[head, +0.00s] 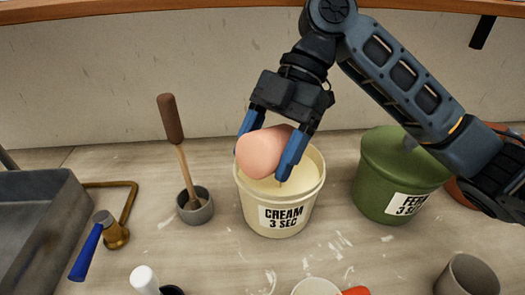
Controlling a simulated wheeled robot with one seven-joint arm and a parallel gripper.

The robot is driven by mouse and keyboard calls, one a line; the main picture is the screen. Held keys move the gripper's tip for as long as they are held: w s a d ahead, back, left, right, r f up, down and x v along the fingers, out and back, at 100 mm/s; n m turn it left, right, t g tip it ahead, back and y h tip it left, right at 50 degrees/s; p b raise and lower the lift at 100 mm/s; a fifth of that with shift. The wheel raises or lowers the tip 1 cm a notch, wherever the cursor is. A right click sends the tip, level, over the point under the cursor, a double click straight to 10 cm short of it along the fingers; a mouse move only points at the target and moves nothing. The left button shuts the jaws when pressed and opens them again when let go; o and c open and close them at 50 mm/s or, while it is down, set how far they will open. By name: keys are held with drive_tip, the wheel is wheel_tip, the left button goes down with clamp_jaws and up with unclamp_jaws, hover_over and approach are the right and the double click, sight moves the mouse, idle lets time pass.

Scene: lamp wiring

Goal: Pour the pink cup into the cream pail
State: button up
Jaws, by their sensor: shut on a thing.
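The cream pail (281,218) stands upright on the table in the middle of the head view, with "CREAM 3 SEC" on its front label. Pale cream-coloured contents show inside it. My gripper (271,148) is above the pail, its blue fingers on either side of the pink cup (263,152). It is shut on the cup, which is tipped over on its side above the pail's opening. The cup's mouth is turned away from view, so I cannot tell what is in it or whether anything is flowing out.
A green lidded pail (385,190) stands at the right. A grey pot (196,211) holding a brown-handled tool (171,120) is close at the left. A grey basin (40,225) and a brass tap (116,234) with a blue lever are further left. A grey cup (467,277) is front right.

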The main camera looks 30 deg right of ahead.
drive_tip(key=shift+w+d+r+y, duration=0.1)
drive_tip(key=shift+d+r+y, duration=0.1)
drive_tip(key=shift+y, duration=0.2)
idle(2.2)
